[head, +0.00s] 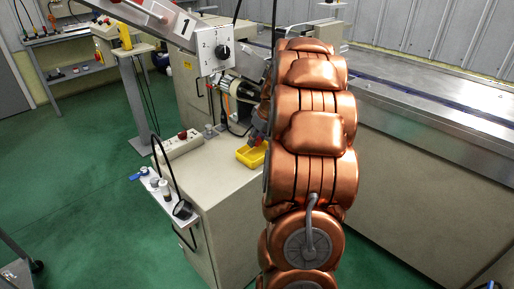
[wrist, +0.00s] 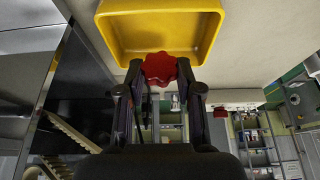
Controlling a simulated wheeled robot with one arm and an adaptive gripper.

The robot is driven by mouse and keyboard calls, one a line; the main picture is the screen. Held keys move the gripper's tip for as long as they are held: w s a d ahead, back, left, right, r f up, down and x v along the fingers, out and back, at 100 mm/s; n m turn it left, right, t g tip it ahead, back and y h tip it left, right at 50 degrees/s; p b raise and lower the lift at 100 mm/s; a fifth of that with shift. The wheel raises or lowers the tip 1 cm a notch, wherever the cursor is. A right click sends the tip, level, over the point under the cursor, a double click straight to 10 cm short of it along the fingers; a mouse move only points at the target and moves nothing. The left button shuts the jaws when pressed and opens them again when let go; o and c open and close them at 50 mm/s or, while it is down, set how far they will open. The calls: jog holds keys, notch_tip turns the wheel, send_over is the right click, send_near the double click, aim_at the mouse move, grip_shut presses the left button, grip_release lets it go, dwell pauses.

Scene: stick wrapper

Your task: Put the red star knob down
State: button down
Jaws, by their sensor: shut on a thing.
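The red star knob (wrist: 160,68) sits between the fingertips of my gripper (wrist: 160,76) in the wrist view. My gripper is shut on it. Behind the knob is the yellow bin (wrist: 104,24), open and with its visible inside empty; the knob overlaps the near edge of its rim in the picture. I cannot tell whether the knob touches the bin. In the head view the yellow bin (head: 251,156) stands on the pale cabinet top, and my copper arm hides part of it and most of the gripper.
The cabinet top (head: 215,165) has bare room left of the bin. A socket box with a red button (head: 182,145) stands at its back left. A dial box (head: 217,50) hangs above. A small side shelf (head: 165,195) holds several small parts.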

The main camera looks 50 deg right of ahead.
aim_at(259, 144)
notch_tip(259, 144, down, 3)
jog(key=shift+f, duration=0.45)
jog(key=shift+f+b, duration=0.3)
jog(key=shift+f, duration=0.1)
jog(key=c, duration=0.8)
grip_release()
jog(key=shift+o, duration=0.2)
